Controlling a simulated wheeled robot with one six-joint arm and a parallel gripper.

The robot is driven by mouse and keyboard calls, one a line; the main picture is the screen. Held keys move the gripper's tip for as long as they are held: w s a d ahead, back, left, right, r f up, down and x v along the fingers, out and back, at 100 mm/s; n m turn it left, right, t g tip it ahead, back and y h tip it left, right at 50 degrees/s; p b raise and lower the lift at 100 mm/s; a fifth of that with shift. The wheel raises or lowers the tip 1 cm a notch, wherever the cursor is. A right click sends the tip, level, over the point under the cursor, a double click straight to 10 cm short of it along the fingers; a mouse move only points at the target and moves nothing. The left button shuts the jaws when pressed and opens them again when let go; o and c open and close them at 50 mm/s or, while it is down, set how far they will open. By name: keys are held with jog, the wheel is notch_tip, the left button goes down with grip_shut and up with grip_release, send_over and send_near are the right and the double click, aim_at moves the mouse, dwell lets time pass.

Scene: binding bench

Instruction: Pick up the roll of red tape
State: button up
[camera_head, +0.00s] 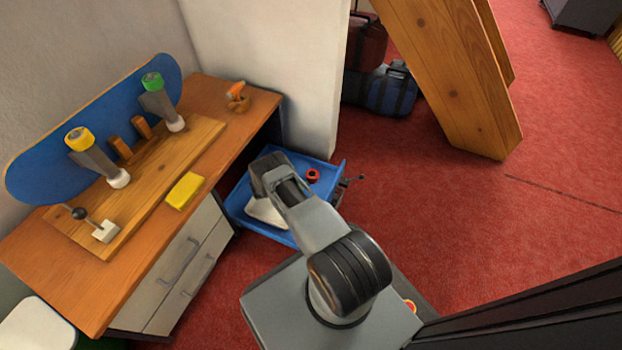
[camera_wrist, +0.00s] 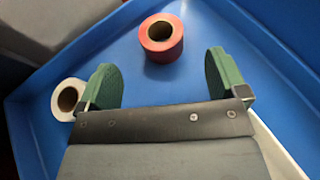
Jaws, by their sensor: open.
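In the wrist view the red roll (camera_wrist: 161,39) rests on the blue drawer floor (camera_wrist: 215,30), near the top centre. My gripper (camera_wrist: 164,78) is open, with its two green fingers apart and nothing between them. The red roll is beyond the fingertips, between their lines and nearer the middle than either side. In the head view my arm hides the fingers and part of the drawer.
A white tape roll (camera_wrist: 68,98) lies in the drawer beside my left finger. Drawer walls rise around this space. The wooden bench (camera_head: 237,124) stands to the left, with a yellow block (camera_head: 185,191) on it. Red carpet (camera_head: 430,220) is open to the right.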

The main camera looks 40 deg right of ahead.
aim_at(312, 174)
jog(key=shift+b+x, duration=1.3)
jog(key=shift+x, duration=2.9)
jog(key=shift+c, duration=0.4)
jog(key=c, duration=0.9)
